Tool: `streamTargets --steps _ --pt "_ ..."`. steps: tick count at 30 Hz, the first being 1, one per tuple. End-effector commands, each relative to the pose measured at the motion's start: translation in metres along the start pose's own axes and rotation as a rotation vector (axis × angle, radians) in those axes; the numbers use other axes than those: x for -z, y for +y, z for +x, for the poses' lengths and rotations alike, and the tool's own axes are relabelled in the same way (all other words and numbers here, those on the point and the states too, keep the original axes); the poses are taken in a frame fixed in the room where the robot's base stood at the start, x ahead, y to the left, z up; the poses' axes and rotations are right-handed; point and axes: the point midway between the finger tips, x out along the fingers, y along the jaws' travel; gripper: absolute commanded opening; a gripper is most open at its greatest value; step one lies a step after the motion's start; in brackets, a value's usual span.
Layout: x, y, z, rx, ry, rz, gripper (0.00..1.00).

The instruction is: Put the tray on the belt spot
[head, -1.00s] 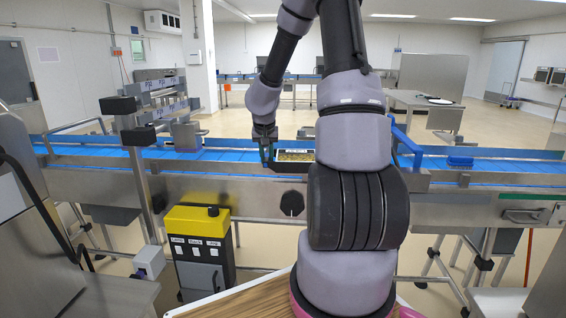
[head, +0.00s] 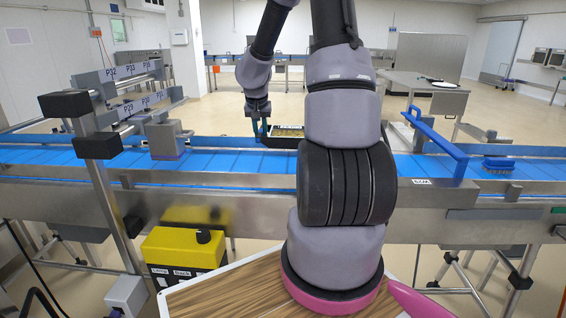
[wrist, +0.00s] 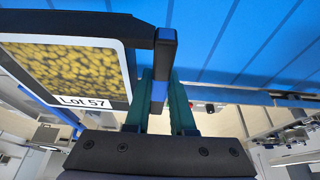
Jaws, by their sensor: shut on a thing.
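The tray (head: 284,145) is dark-rimmed with yellowish contents. In the wrist view the tray (wrist: 136,28) shows a clear top with a "Lot 57" label at the left. My gripper (head: 261,134) is shut on the tray's edge at its left side in the head view; in the wrist view, my gripper's teal fingers (wrist: 163,95) close around a dark upright piece at the tray's edge. The blue belt (head: 235,160) runs across the head view, with the tray over its far part. I cannot tell whether the tray touches it. My arm hides the tray's right side. No marked spot is distinguishable.
A grey block (head: 166,140) stands on the belt at the left, near a sealer frame with numbered plates (head: 125,72). A blue bar (head: 436,134) and a blue brush (head: 498,163) are at the right. A yellow-topped control box (head: 183,247) stands in front.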

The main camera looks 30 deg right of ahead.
Motion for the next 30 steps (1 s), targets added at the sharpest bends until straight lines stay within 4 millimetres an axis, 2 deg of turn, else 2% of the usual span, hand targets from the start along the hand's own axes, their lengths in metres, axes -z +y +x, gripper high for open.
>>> streamTargets --steps 9,24,30 --pt "-0.021 -0.001 0.046 -0.001 -0.004 -0.005 0.0" --pt "-0.036 -0.001 0.086 0.0 -0.001 -0.005 0.0" --pt "-0.038 0.0 0.091 0.0 -0.001 -0.002 0.0"
